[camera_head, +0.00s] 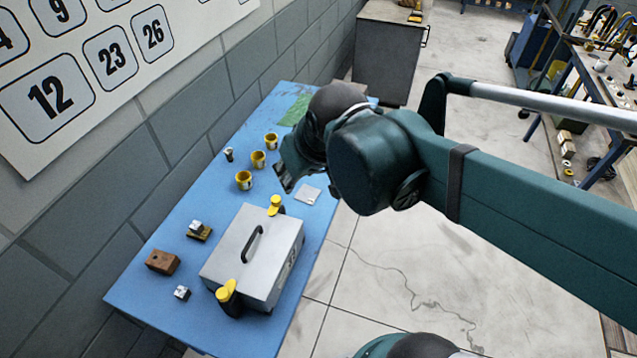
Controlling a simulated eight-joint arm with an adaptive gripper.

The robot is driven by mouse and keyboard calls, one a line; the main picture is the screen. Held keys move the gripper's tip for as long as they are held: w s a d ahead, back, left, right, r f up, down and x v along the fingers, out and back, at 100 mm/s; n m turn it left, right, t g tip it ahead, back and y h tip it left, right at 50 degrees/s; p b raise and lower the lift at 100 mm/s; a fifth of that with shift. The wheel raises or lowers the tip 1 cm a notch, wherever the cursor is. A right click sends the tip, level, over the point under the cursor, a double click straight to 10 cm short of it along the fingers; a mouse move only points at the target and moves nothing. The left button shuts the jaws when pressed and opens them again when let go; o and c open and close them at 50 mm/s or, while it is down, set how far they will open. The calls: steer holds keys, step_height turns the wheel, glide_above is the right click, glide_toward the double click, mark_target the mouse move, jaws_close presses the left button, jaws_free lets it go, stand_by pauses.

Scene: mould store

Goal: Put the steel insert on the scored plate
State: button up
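A thin pale grey plate (307,195), which looks like the scored plate, lies flat near the right edge of the blue table; its scoring is too small to make out. A small shiny steel block (182,293) lies at the near left. Another silvery piece (196,226) sits on a brass-coloured base (204,236) farther back. I cannot tell for sure which one is the steel insert. My gripper (284,184) hangs over the table, in the picture just left of the pale plate. Its fingers are small and dark, and their opening is unclear.
A large grey mould box (225,258) with a black handle and yellow-topped clamps fills the table's near right. A wooden block (162,262), several yellow cups (244,180) and a dark upright piece (229,154) stand around it. A green mat (294,110) lies at the back.

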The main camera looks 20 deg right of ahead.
steer(key=shift+m+t, duration=0.6)
steer(key=shift+m, duration=0.1)
steer(key=s+d, duration=0.2)
steer(key=s, duration=0.1)
steer(key=s+d, duration=0.1)
steer(key=shift+s+f, duration=0.2)
steer(key=shift+f, duration=0.15)
steer(key=shift+f, duration=0.15)
